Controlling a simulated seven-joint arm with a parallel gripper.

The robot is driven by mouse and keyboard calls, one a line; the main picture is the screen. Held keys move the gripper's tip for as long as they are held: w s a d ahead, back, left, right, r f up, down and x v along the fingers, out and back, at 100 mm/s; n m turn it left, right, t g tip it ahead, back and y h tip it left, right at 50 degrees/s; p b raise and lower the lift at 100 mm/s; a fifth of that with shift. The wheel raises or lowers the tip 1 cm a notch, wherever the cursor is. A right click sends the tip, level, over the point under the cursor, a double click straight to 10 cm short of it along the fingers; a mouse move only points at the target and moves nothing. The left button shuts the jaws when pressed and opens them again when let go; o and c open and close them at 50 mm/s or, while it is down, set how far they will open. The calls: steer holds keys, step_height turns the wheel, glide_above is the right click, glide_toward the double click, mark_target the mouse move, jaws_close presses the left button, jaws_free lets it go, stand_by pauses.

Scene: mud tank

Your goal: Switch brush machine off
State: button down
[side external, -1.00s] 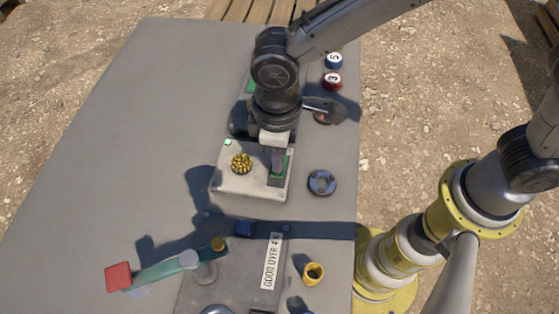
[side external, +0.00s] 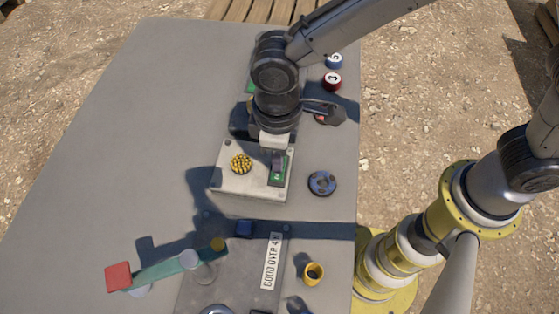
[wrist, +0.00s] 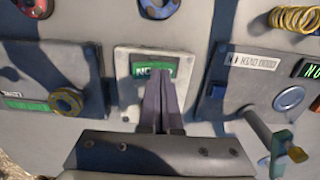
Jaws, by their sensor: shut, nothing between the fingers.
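The brush machine is a pale box (side external: 225,186) in the middle of the table, with a round yellow-bristled brush (side external: 241,164) on top. Its green-framed switch (side external: 277,180) is on the right side of the box. In the wrist view the switch's green label (wrist: 140,70) shows inverted lettering that looks like "ON". My gripper (side external: 278,158) is shut and empty, pointing down at the switch. Its fingertips (wrist: 157,82) cover part of the switch; whether they touch it I cannot tell. The brush is hidden in the wrist view.
A dark blue ring (side external: 322,183) lies right of the box. A grey machine labelled "GOOD OVER 4" (side external: 222,270) stands in front, with a teal arm ending in a red block (side external: 118,276). The table's left side is clear.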

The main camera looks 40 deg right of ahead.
step_height(320, 180, up, 6)
steer(key=shift+r, duration=0.25)
stand_by(0.5)
steer(key=shift+w, duration=0.1)
steer(key=w+d+r+m+t+y, duration=0.1)
steer(key=d+r+m+t, duration=0.15)
steer(key=d+r, duration=0.55)
steer(key=w+d+r+m+t, duration=0.1)
steer(key=d+r+m, duration=0.3)
steer(key=d, duration=0.8)
steer(key=s+d+f+m+t+h, duration=0.1)
steer(key=s+d+f+m+t, duration=0.1)
steer(key=s+d, duration=0.8)
steer(key=s+f, duration=0.1)
steer(key=s, duration=0.2)
steer(key=shift+s+d, duration=0.2)
steer(key=shift+d, duration=0.15)
steer(key=shift+m, duration=0.25)
